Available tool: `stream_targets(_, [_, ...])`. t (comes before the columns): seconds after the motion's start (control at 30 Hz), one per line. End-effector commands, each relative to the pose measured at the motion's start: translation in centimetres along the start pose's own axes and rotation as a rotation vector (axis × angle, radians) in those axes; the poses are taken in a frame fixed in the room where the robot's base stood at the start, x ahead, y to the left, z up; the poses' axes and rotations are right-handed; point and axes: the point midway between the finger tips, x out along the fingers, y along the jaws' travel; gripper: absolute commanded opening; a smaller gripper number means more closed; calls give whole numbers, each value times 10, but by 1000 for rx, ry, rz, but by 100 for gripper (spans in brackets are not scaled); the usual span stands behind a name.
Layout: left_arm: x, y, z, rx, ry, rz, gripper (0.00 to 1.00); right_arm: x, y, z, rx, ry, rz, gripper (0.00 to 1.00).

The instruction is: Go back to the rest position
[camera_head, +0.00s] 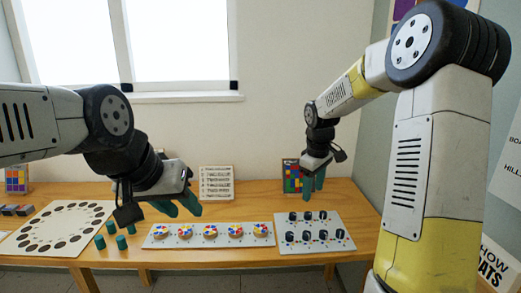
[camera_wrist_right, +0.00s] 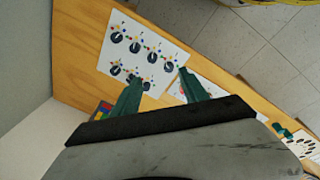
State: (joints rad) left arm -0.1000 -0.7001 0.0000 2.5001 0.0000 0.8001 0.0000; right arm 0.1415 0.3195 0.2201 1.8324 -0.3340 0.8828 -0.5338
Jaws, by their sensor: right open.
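My left gripper (camera_head: 186,211) hangs above the back half of the wooden table (camera_head: 262,196), left of centre. Its two green fingers show apart, with nothing seen between them. My right gripper (camera_head: 313,192) points down over the table, behind a white board with black knobs (camera_head: 316,246). In the right wrist view its green fingers (camera_wrist_right: 158,84) are spread wide with nothing held. The knob board (camera_wrist_right: 152,32) lies beyond the fingertips there.
A white board with several colourful discs (camera_head: 207,244) lies at the table's front middle. Several green cylinders (camera_head: 121,243) stand beside a board with a ring of dark spots (camera_head: 58,229). A text card (camera_head: 216,183) and a colour-grid board (camera_head: 292,175) stand at the back.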

Motion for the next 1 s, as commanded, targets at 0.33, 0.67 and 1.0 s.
stream_targets(0.33, [0, 0, 0, 0, 0, 0, 36, -116, -85, 69, 348, 185, 66, 52])
stream_targets(0.67, [0, 0, 0, 0, 0, 0, 36, -151, -167, 133, 650, 396, 3, 52])
stream_targets(1.0, [0, 0, 0, 0, 0, 0, 36, -151, -190, 148, 738, 459, -40, 52])
